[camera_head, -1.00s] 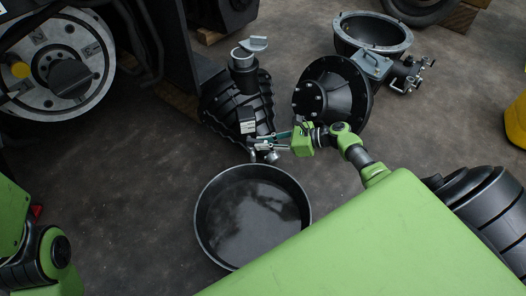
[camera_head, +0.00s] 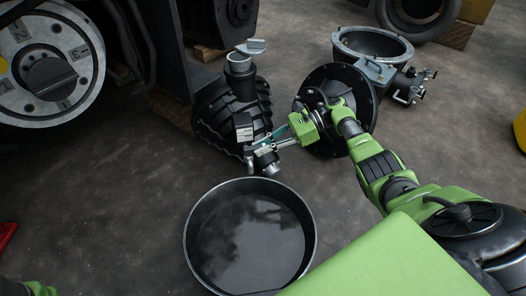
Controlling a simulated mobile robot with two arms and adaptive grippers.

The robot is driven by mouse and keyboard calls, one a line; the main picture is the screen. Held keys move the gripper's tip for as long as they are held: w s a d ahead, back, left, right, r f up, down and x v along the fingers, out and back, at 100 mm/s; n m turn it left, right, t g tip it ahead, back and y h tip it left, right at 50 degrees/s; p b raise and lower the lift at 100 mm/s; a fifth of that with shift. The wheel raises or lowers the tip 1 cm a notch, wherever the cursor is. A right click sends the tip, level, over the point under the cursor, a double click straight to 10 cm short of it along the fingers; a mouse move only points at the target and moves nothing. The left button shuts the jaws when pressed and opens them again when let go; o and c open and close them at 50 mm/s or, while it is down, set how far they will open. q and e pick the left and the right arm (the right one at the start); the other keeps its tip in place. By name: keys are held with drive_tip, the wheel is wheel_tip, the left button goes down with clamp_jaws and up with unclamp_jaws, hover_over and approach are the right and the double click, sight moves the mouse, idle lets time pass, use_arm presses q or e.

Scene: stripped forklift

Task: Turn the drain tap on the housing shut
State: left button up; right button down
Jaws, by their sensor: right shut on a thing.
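The housing (camera_head: 217,106) is a black ribbed casting with a grey-capped neck, standing on the floor left of centre. The drain tap (camera_head: 266,161) is a small metal fitting low on its front, above the near pan. My right gripper (camera_head: 262,148) reaches in from the right with its fingers at the tap, shut on it. The fingers partly cover the tap, so its handle angle is hard to tell. Of my left arm only a green piece shows at the bottom left corner; its gripper is out of view.
A round black drain pan (camera_head: 250,281) with dark, shiny contents stands on the floor in front of the housing. A black flanged part (camera_head: 331,146) lies right of the housing, beside a bowl-shaped casting (camera_head: 343,50). A large wheel hub (camera_head: 50,75) is at the upper left.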

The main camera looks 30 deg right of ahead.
drive_tip(key=shift+w+a, duration=0.1)
idle(0.3)
drive_tip(key=c, duration=2)
unclamp_jaws()
drive_tip(key=shift+a, duration=0.1)
drive_tip(key=shift+c, duration=0.2)
drive_tip(key=shift+d+r, duration=0.15)
drive_tip(key=shift+d, duration=0.35)
drive_tip(key=v, duration=0.6)
drive_tip(key=shift+d, duration=0.25)
drive_tip(key=shift+s+r, duration=0.1)
drive_tip(key=shift+s, duration=0.15)
